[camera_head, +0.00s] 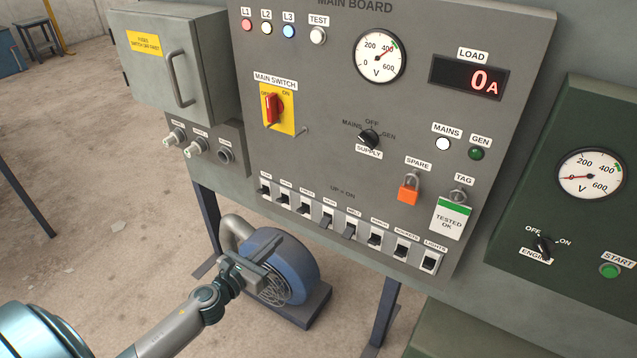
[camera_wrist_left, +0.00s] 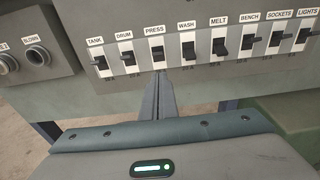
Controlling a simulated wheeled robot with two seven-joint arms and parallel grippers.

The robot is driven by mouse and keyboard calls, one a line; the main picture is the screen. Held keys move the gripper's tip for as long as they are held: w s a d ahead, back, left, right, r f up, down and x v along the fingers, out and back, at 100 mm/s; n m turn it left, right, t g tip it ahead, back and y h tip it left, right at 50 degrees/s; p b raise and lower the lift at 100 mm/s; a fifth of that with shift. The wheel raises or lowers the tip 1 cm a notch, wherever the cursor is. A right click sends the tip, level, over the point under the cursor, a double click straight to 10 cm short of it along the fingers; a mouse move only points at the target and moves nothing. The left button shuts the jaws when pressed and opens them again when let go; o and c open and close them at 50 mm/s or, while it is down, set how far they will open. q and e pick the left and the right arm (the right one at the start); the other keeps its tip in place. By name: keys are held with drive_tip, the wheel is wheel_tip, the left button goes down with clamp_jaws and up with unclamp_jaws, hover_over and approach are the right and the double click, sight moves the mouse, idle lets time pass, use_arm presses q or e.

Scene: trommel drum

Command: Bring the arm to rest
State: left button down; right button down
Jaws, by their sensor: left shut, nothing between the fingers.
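My left gripper (camera_head: 274,250) is shut and empty, below the main board (camera_head: 330,120) and in front of the blue blower-like machine in the head view. In the left wrist view its closed fingers (camera_wrist_left: 162,78) point toward the underside of the switch row, just below the PRESS switch (camera_wrist_left: 156,57). A gap from the board shows in the head view; contact with a switch is not visible. My left arm comes in from the lower left. My right gripper is in neither view.
The row of breaker switches (camera_head: 350,231) runs along the board's lower edge. A red main switch (camera_head: 271,108) and orange padlock (camera_head: 408,190) stick out. A blue blower (camera_head: 290,262) stands on the floor below, beside the board's legs. Open floor (camera_head: 90,180) lies left.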

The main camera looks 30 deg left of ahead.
use_arm(q)
drive_tip(key=s+d+f+n+g+y, duration=0.1)
drive_tip(key=s+f+n+g, duration=0.35)
drive_tip(key=f, duration=0.75)
drive_tip(key=s+f+n+g+y, duration=0.1)
drive_tip(key=s+f+n, duration=0.65)
drive_tip(key=f, duration=0.35)
drive_tip(key=s+d+f+n+g+y, duration=0.1)
drive_tip(key=s+f+n+g, duration=0.1)
drive_tip(key=s+f+n, duration=0.75)
drive_tip(key=s+d+f+n+g, duration=0.3)
drive_tip(key=s+d+f+n, duration=0.3)
drive_tip(key=s+f, duration=0.3)
drive_tip(key=s+d+f+n+g+h, duration=0.1)
drive_tip(key=s+d+f+n+g, duration=0.3)
drive_tip(key=s, duration=1.3)
drive_tip(key=d+f+n, duration=0.3)
drive_tip(key=f, duration=0.3)
drive_tip(key=shift+s+f, duration=0.15)
drive_tip(key=shift+s, duration=0.2)
drive_tip(key=shift+d+g, duration=0.1)
drive_tip(key=shift+g, duration=0.15)
